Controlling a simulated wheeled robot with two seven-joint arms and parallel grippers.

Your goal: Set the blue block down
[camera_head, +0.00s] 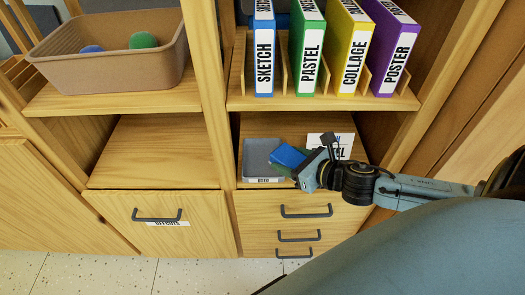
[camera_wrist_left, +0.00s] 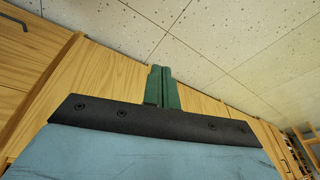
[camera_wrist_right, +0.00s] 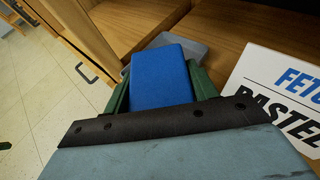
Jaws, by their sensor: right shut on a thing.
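The blue block (camera_head: 288,156) is held between the green fingers of my right gripper (camera_head: 284,164), in the lower right cubby of the cabinet. In the right wrist view the block (camera_wrist_right: 161,75) sits between both fingers, and the gripper (camera_wrist_right: 159,82) is shut on it. A grey tray (camera_head: 258,149) with a "USED" label stands beside and partly behind the block. Its far rim (camera_wrist_right: 185,42) shows beyond the block in the right wrist view. I cannot tell whether the block touches the tray. My left gripper (camera_wrist_left: 162,86) has its fingers together and empty, outside the head view.
A white card (camera_head: 341,144) reading "PASTEL" stands right of the gripper, close to it. Binders (camera_head: 307,50) fill the shelf above. A brown bin (camera_head: 108,62) with balls stands upper left. The lower left cubby (camera_head: 150,150) is empty. Drawers (camera_head: 270,215) lie below.

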